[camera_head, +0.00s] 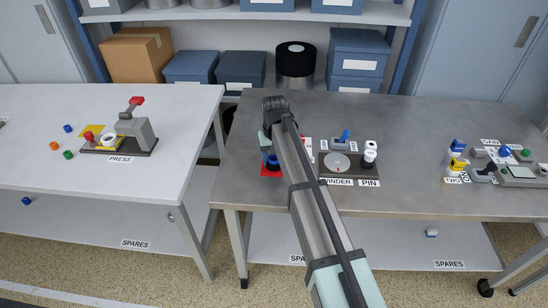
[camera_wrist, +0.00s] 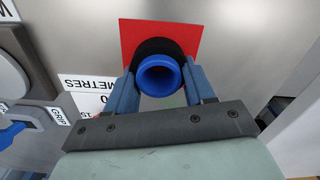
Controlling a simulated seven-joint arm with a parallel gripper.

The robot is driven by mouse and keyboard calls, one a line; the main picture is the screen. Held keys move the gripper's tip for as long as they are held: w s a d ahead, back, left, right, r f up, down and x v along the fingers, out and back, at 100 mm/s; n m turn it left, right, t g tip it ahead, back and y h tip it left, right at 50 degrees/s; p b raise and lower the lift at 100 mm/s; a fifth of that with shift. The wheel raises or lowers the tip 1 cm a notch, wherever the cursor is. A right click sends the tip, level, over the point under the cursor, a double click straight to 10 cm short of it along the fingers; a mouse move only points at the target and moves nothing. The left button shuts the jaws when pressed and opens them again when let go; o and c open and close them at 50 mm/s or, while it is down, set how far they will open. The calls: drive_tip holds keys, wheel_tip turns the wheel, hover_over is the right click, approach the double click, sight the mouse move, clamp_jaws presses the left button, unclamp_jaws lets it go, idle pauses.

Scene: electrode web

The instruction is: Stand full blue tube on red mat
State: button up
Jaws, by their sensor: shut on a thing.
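The blue tube (camera_wrist: 160,77) is between the two fingers of my gripper (camera_wrist: 162,88) in the wrist view, seen from its open end, with a black band around it. It is over the red mat (camera_wrist: 182,30), which lies on the grey table. In the head view the blue tube (camera_head: 272,161) shows at the red mat (camera_head: 268,172), just left of my arm, which hides part of both. I cannot tell whether the tube touches the mat. My gripper is shut on the tube.
Right of my arm stand the winder (camera_head: 337,163) and the pin with white rolls (camera_head: 370,152). A METRES label (camera_wrist: 88,82) lies beside the mat. A white table with a press (camera_head: 128,135) stands to the left.

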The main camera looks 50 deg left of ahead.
drive_tip(key=shift+f, duration=0.1)
drive_tip(key=o, duration=1.1)
wheel_tip(320, 180, up, 12)
drive_tip(key=shift+r, duration=0.15)
